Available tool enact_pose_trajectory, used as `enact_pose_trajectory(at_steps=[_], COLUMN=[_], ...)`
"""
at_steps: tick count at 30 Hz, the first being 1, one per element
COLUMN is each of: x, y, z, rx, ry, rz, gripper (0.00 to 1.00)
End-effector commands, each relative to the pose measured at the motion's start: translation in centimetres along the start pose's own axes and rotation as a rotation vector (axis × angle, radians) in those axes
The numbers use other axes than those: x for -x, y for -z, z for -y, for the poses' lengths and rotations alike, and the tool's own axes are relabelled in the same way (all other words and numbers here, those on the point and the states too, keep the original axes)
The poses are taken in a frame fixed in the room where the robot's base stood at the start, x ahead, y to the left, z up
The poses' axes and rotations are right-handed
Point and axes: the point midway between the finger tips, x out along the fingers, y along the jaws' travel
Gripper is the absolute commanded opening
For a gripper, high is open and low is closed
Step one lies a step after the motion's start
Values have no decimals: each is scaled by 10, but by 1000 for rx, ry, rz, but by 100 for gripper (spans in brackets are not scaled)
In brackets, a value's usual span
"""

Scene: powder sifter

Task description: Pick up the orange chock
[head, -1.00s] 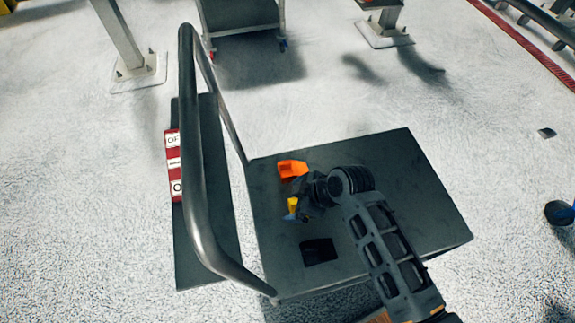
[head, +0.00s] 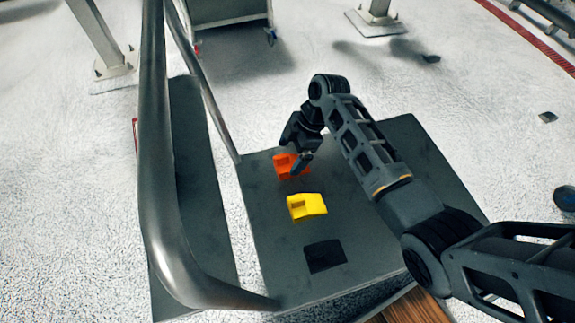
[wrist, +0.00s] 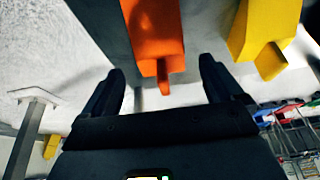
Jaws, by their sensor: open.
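The orange chock (head: 283,165) lies on the dark platform of the cart (head: 395,250), toward its far left part. In the wrist view the orange chock (wrist: 152,32) is at the top centre, in line with the gap between the fingers. My gripper (head: 302,163) points down at the orange chock and hides part of its right side. In the wrist view my gripper (wrist: 163,72) is open, one finger on either side of the gap. I cannot tell whether a finger touches the chock.
The cart's tall metal handle (head: 157,150) rises at the left. The right part of the platform beneath my arm looks bare.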

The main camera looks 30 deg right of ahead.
Motion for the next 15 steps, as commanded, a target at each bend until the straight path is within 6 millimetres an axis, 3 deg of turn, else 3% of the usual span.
enact_pose_trajectory(at_steps=[8, 15], x=[-41, -44], y=[0, 1], z=[1, 1], rx=[-1, -1], ry=[2, -1], rz=[1, 0], gripper=[94, 94])
